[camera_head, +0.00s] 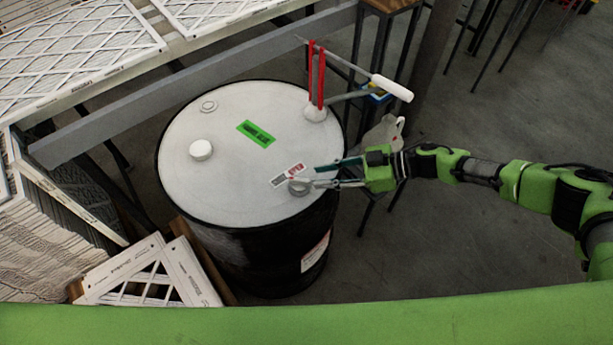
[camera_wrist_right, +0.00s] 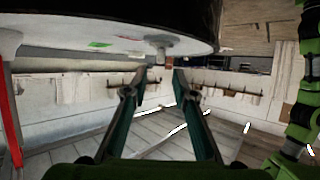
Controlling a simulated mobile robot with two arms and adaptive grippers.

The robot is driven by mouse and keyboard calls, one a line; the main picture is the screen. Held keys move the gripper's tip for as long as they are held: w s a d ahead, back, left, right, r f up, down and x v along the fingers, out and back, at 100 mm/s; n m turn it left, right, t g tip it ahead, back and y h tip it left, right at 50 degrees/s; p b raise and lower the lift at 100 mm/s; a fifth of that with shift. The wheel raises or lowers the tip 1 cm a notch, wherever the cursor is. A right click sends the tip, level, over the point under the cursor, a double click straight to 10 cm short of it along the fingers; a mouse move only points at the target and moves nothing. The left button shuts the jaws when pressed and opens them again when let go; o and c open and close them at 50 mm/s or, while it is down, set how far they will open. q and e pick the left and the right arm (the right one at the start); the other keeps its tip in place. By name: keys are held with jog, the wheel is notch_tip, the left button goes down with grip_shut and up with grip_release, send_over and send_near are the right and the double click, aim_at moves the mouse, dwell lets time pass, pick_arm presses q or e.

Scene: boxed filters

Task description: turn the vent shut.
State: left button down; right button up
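A white-topped black drum (camera_head: 230,150) stands on the floor. A small grey vent (camera_head: 299,187) sits on its lid near the right rim, and it also shows in the right wrist view (camera_wrist_right: 160,47). My right gripper (camera_head: 315,176) reaches in from the right, low over the lid beside the vent. In the right wrist view its two fingers (camera_wrist_right: 159,74) stand apart, with the vent between and just beyond their tips. I see no clear contact. My left gripper is not in view.
A pump with red bars (camera_head: 316,75) and a white-handled lever (camera_head: 391,88) rises from the lid's back right. A white cap (camera_head: 201,150) and a flat bung (camera_head: 208,106) are on the lid's left. Boxed filters (camera_head: 150,275) lean near the drum.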

jog(key=shift+v, duration=2.3)
